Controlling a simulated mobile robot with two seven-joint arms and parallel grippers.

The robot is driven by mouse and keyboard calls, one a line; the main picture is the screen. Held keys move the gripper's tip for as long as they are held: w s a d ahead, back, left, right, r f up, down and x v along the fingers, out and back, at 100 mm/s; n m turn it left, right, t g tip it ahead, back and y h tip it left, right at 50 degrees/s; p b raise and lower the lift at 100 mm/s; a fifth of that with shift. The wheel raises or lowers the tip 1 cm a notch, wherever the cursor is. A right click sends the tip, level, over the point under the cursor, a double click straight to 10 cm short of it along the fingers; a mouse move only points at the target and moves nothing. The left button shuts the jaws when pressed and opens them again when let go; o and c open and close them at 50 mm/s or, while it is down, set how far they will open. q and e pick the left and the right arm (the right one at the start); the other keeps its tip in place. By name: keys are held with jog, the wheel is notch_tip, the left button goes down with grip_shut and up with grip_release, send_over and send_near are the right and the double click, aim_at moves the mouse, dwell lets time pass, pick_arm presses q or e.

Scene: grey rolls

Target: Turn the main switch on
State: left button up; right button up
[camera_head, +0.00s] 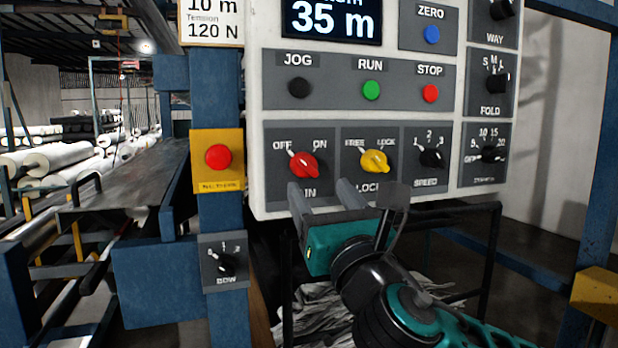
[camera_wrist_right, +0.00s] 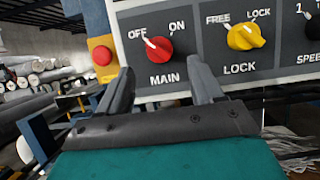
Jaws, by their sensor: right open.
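The main switch (camera_head: 304,164) is a red rotary knob on the grey panel, with its white pointer turned to OFF at the upper left. It also shows in the right wrist view (camera_wrist_right: 159,48), above the MAIN label. My right gripper (camera_head: 318,186) is open and empty, just below and in front of the knob. In the wrist view its two fingers (camera_wrist_right: 161,68) point up at the panel, one on each side of the knob's lower part, and do not appear to touch it. My left gripper is not in view.
Right of the switch is the yellow LOCK knob (camera_head: 375,161), pointer toward FREE, then the black SPEED knob (camera_head: 431,157). Above are black JOG (camera_head: 300,87), green RUN (camera_head: 371,90) and red STOP (camera_head: 430,93) buttons. A red button on a yellow plate (camera_head: 231,180) is at left.

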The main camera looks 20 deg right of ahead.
aim_at(309, 173)
jog(key=x, duration=0.6)
jog(key=shift+s, duration=0.1)
jog(key=c, duration=1.1)
